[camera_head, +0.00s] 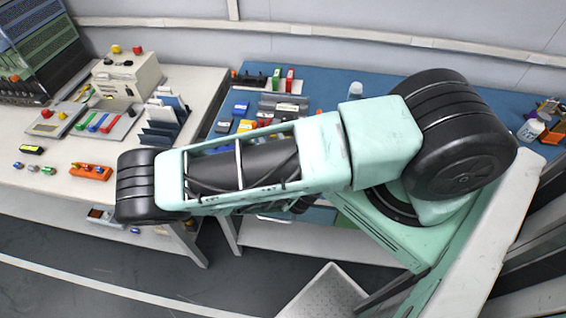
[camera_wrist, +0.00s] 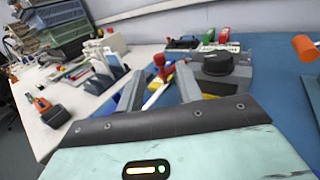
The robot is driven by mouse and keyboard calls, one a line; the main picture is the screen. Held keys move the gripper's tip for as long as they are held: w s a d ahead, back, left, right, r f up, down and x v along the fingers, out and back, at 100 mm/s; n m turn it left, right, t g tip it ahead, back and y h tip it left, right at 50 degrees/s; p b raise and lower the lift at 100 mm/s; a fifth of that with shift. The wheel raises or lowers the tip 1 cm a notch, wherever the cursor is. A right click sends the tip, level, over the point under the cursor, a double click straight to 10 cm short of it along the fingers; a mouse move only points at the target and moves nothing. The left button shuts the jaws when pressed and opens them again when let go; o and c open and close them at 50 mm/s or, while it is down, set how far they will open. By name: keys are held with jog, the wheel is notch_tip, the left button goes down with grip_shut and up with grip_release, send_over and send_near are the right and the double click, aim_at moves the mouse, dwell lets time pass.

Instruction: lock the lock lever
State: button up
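In the wrist view, my gripper (camera_wrist: 159,70) has its two grey fingers spread apart over the blue bench top (camera_wrist: 262,90). A red knob (camera_wrist: 159,60) shows in the gap between the fingers, with a pale bar (camera_wrist: 154,97) below it. This looks like the lock lever, but I cannot tell for sure, nor whether it is locked. I see no clear contact between the fingers and it. A grey block with a black top (camera_wrist: 218,64) stands just right of the right finger. In the head view my arm hides the gripper and much of this spot.
A red and a green piece (camera_wrist: 224,35) stand at the back. An orange cylinder (camera_wrist: 305,47) is at right. Dark upright plates (camera_head: 160,132) stand on the white table (camera_head: 60,190) at left, beside a tester (camera_head: 125,75). A gap separates the two tables.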

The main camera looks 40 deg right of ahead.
jog(key=b+v, duration=0.2)
jog(key=v, duration=0.9)
jog(key=shift+s+b, duration=0.2)
jog(key=shift+b, duration=0.2)
jog(key=s+a+r+m+g+h+b, duration=0.1)
jog(key=s+r+m+g+h, duration=0.2)
jog(key=s+r+m+g, duration=0.45)
jog(key=s+a+r+m+g+h, duration=0.2)
jog(key=r+m+g+h, duration=0.2)
jog(key=m+g, duration=0.7)
jog(key=a+r+m+y, duration=0.2)
jog(key=a+r+y, duration=0.2)
jog(key=a+y, duration=0.3)
jog(key=a+r+m+t+y, duration=0.1)
jog(key=a+r+m+y, duration=0.2)
jog(key=a+r+y, duration=0.2)
jog(key=a+y, duration=0.1)
jog(key=a, duration=0.2)
jog(key=shift+a+r+m+y+b, duration=0.35)
jog(key=shift+y, duration=0.05)
